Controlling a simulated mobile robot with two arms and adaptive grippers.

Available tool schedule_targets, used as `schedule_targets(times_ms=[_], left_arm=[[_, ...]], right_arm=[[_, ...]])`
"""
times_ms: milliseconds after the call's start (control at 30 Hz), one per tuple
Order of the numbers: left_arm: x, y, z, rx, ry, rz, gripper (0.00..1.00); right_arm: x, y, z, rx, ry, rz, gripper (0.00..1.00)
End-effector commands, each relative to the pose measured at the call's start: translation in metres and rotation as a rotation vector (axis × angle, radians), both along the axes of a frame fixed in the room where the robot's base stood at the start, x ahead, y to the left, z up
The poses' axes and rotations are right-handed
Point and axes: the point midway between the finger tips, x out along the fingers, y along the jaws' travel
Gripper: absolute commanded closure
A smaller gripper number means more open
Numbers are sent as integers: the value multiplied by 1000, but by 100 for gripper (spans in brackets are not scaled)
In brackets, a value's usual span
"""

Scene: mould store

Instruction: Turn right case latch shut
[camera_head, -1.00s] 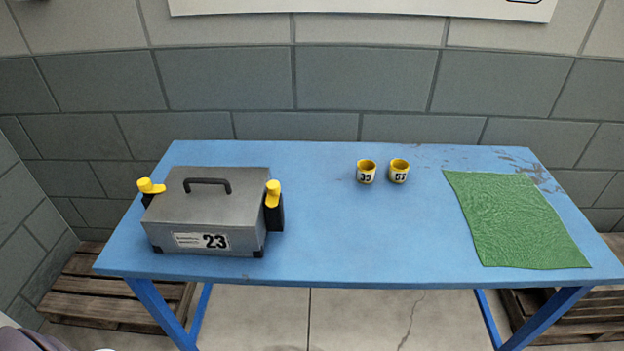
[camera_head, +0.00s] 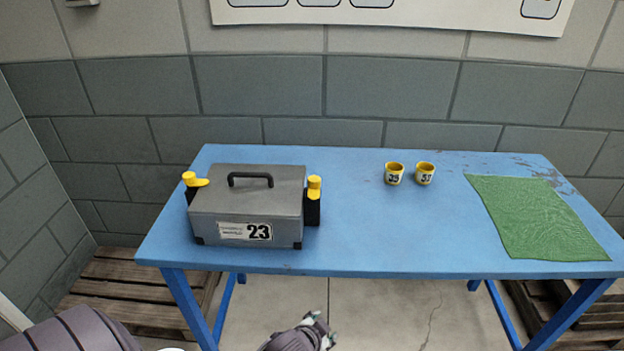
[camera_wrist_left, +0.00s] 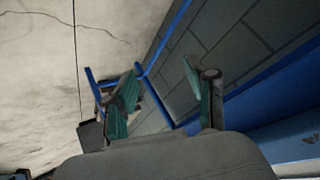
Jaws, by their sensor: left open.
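A grey case (camera_head: 247,204) with a black top handle and a "23" label stands at the left of the blue table. Its right latch (camera_head: 314,188) is a yellow lever with a round knob on a black mount, and the lever points toward the front. The left latch (camera_head: 194,180) has its yellow lever pointing sideways, toward the lid. My left gripper (camera_head: 321,331) is low in front of the table, well below and apart from the case. In the left wrist view its green-padded fingers (camera_wrist_left: 162,98) are spread and empty. My right gripper is not in view.
The blue table (camera_head: 350,225) is clear between the case and two yellow-rimmed cups (camera_head: 394,174) (camera_head: 425,174). A green mat (camera_head: 540,218) lies at the right. A block wall stands behind. Wooden pallets (camera_head: 130,285) lie on the floor beside the table.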

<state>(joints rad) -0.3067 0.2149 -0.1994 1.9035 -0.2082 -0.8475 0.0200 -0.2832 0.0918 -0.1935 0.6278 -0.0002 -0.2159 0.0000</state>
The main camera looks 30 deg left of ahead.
Motion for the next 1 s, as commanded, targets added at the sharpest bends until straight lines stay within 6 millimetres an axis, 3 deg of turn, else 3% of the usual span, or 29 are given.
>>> schedule_targets(times_ms=[100,200,367,633,867,1000], left_arm=[[10,-1,52,13,-81,1,44],[13,-1,89,22,-137,4,44],[24,0,158,55,-282,-8,44],[83,-12,272,230,-710,-160,44],[113,-51,368,456,-1107,-409,44],[115,-95,426,701,-1391,-702,44]], right_arm=[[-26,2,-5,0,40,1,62],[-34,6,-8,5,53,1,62],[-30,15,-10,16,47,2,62],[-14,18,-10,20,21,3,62],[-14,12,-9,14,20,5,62],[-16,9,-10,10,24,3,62]])
